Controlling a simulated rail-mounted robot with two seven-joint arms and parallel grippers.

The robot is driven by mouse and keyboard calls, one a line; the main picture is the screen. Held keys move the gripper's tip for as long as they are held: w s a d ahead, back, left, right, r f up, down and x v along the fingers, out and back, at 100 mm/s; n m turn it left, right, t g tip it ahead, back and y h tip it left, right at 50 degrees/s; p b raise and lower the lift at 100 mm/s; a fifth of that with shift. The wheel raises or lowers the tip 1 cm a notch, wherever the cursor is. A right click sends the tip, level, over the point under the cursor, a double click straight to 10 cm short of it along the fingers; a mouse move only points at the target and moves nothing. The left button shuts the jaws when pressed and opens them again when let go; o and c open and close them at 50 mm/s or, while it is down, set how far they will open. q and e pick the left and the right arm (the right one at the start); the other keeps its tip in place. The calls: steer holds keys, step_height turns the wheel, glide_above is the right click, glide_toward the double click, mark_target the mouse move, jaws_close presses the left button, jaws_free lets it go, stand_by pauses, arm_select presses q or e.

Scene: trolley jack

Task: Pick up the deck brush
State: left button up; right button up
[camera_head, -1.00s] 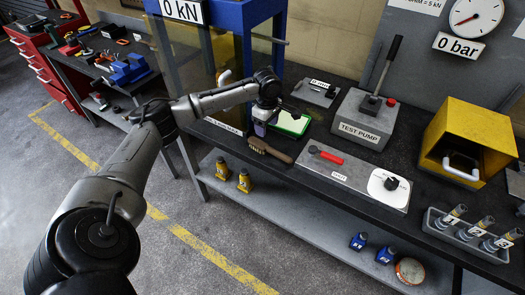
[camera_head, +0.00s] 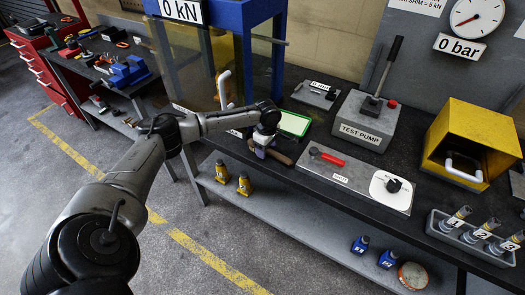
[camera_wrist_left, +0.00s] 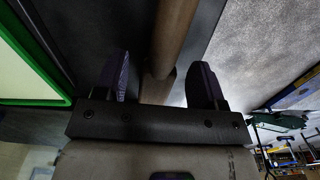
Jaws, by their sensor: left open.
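The deck brush lies near the front edge of the dark bench; its brown wooden handle (camera_head: 281,158) shows just right of my left gripper (camera_head: 260,151). The gripper and wrist cover much of the rest of the brush in the head view. In the left wrist view the brown handle (camera_wrist_left: 173,35) runs between the two spread fingers of the left gripper (camera_wrist_left: 162,82). The jaws are open, with a finger on either side of the brush. I cannot tell whether either finger touches it. My right gripper is in neither view.
A green-framed tablet-like panel (camera_head: 293,124) lies just behind the gripper. A grey plate with a red-handled tool (camera_head: 345,182) is to the right. The test pump (camera_head: 361,125) stands behind it.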

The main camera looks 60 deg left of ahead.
arm_select(q)
steer(key=shift+f, duration=0.65)
steer(key=c, duration=1.1)
steer(key=shift+r, duration=0.2)
steer(key=shift+r, duration=0.6)
step_height(320, 180, up, 3)
steer(key=shift+f+p, duration=0.2)
steer(key=shift+p, duration=0.3)
steer(key=w+d+r, duration=0.1)
steer(key=d+r, duration=0.1)
steer(key=d, duration=0.1)
steer(key=w+d+r+p, duration=0.1)
steer(key=w+d+r, duration=0.1)
steer(key=d, duration=0.2)
steer(key=w+d+r, duration=0.1)
steer(key=d+r, duration=0.2)
steer(key=d, duration=0.1)
steer(key=shift+w+p, duration=0.2)
steer(key=shift+p, duration=0.15)
